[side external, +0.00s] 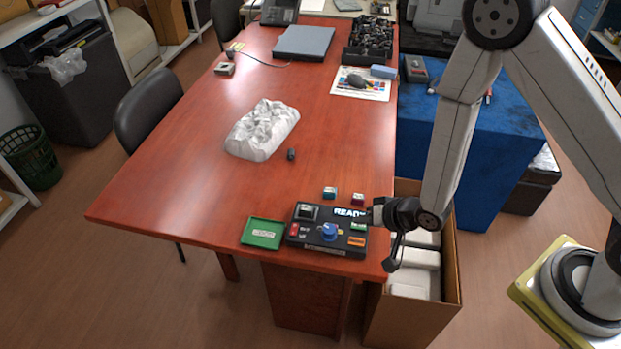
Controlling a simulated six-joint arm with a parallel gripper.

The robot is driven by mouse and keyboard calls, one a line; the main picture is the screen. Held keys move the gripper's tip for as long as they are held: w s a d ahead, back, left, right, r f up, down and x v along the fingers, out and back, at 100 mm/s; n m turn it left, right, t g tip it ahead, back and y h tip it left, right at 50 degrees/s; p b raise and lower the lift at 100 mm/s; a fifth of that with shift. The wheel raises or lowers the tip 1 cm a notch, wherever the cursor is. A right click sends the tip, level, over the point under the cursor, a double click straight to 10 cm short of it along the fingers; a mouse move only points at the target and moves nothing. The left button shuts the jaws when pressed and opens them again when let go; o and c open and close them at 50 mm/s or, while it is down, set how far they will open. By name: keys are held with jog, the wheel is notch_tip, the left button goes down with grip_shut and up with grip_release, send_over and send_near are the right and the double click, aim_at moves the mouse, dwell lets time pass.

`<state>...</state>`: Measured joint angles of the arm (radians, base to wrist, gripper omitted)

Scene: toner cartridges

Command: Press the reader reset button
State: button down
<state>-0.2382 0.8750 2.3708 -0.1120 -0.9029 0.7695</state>
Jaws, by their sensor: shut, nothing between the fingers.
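The reader (318,246) is a black box at the near right corner of the red-brown table. It has a lit display reading READY (349,212), a blue round knob or button (329,231), a green label (358,227), an orange patch (357,241) and a red patch at its left. A dark chip-like piece sits in its upper left. Which part is the reset button is too small to read. My gripper (389,265) is shut and empty, just right of the reader near the table edge, apart from the blue knob. My wrist is close to the reader's right end.
A green tray (263,233) lies left of the reader. Two small cartridges (330,192) (358,198) stand behind it. A crumpled white bag (262,130) and a small black piece (291,154) lie farther back. An open cardboard box (445,275) stands right of the table.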

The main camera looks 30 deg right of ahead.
aim_at(359, 244)
jog(key=shift+f, duration=2.85)
jog(key=shift+f, duration=0.85)
dwell(1.0)
jog(key=shift+r, duration=0.85)
jog(key=shift+r, duration=0.1)
jog(key=shift+r, duration=2.4)
